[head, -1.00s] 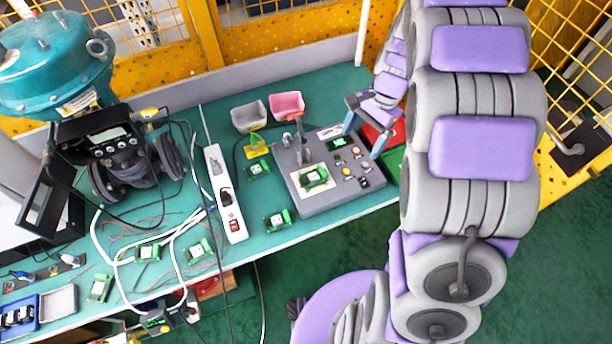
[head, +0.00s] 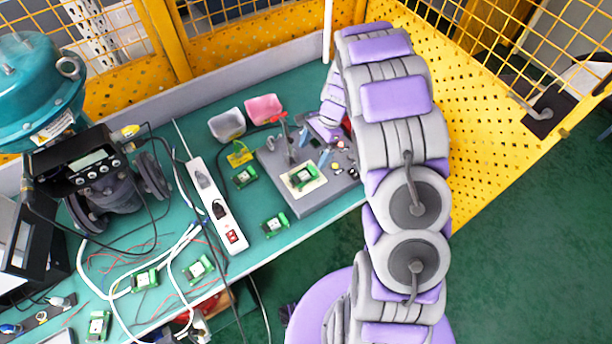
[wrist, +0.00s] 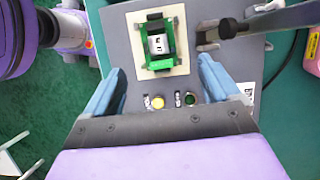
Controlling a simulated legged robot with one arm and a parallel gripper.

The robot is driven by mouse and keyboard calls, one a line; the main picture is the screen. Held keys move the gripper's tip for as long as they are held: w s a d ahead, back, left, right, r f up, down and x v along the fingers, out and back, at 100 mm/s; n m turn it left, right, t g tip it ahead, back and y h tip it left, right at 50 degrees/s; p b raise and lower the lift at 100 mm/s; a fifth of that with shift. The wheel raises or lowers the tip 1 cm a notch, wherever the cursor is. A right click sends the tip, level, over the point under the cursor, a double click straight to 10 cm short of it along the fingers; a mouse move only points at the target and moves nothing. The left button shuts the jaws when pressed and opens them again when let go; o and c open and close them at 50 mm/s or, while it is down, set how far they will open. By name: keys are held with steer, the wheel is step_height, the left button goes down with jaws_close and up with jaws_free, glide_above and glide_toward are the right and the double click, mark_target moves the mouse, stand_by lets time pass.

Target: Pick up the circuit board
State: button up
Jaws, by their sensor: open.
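A green circuit board (head: 303,177) with a pale chip lies on a cream plate on the grey test fixture (head: 285,203). In the wrist view the board (wrist: 158,43) sits on its cream plate (wrist: 180,68) at the top centre. My gripper (head: 314,147) is over the fixture, behind and to the right of the board in the head view. In the wrist view my gripper (wrist: 163,78) is open and empty; its blue fingers are spread wide. The board lies just beyond the fingertips, roughly centred between them, and does not appear to be touched.
A lever clamp with a red tip (head: 282,130) stands beside the board; its dark arm (wrist: 270,20) is near the right finger. Fixture buttons (wrist: 157,102) lie between the fingers. Other boards (head: 275,224), a power strip (head: 215,205), cables and two bins (head: 263,108) are on the table.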

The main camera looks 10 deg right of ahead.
mark_target(306, 174)
steer(key=a+f, duration=0.2)
steer(key=shift+s+a+f, duration=0.2)
steer(key=shift+a+f, duration=0.05)
steer(key=shift+f, duration=0.5)
steer(key=shift+s+d+f+b, duration=0.25)
steer(key=shift+d+f+b, duration=0.4)
steer(key=shift+d+f, duration=0.55)
steer(key=a+f, duration=0.2)
steer(key=a, duration=0.1)
steer(key=shift+s+f+b, duration=0.1)
steer(key=shift+f+b, duration=0.25)
steer(key=shift+a, duration=0.4)
steer(key=shift+d, duration=0.6)
steer(key=shift+c, duration=1)
steer(key=shift+d, duration=0.4)
steer(key=c, duration=0.3)
steer(key=shift+a, duration=0.35)
steer(key=c, duration=0.6)
steer(key=shift+c, duration=0.7)
